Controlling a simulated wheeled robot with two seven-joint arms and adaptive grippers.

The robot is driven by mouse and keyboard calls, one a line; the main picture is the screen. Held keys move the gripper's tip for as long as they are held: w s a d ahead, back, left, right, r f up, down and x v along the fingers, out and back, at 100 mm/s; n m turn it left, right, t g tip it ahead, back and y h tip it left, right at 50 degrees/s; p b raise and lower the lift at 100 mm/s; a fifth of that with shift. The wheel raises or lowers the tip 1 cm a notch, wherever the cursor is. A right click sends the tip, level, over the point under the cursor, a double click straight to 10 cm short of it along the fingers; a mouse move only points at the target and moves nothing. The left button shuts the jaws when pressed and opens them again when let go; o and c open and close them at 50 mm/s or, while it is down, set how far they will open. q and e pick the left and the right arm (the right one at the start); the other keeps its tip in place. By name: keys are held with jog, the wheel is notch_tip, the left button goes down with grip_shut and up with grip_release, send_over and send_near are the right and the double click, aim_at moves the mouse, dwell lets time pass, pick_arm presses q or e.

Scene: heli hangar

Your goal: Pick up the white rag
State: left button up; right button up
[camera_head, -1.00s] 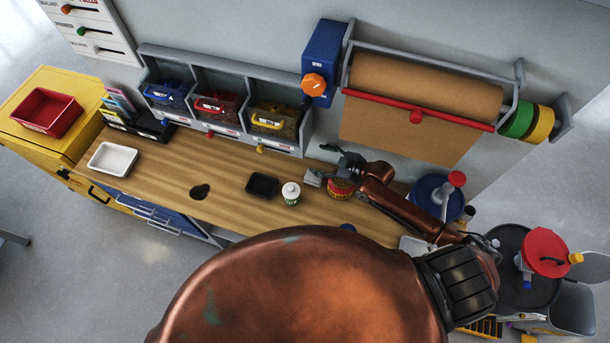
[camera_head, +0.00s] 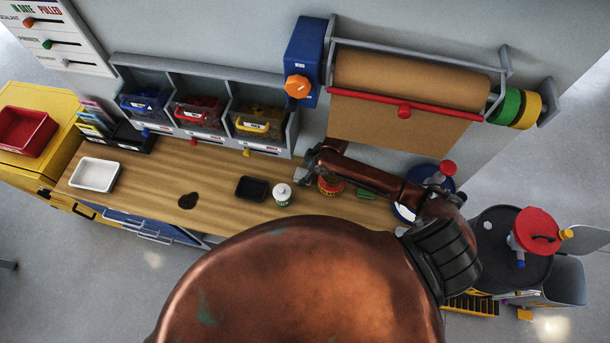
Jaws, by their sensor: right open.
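I cannot make out a white rag for certain in the head view. A small pale patch (camera_head: 403,213) shows beside my right forearm at the right end of the wooden workbench (camera_head: 225,193), too covered to identify. My right gripper (camera_head: 301,179) is open over the bench. It is just above and beside a white bottle (camera_head: 282,194) and left of a red and yellow can (camera_head: 329,186). Its fingers are small and partly hidden by the wrist. My left gripper is out of view.
A black tray (camera_head: 252,189), a dark stain (camera_head: 187,201) and a white tray (camera_head: 94,175) are on the bench. Bins (camera_head: 200,107) and a brown paper roll (camera_head: 410,80) line the wall. The bench's left-middle is mostly clear.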

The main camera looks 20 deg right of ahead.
aim_at(303, 175)
jog(key=shift+x, duration=1.2)
jog(key=shift+d, duration=0.1)
jog(key=shift+c, duration=0.7)
jog(key=c, duration=1.1)
jog(key=shift+o, duration=0.2)
notch_tip(303, 175, up, 10)
jog(key=b, duration=0.1)
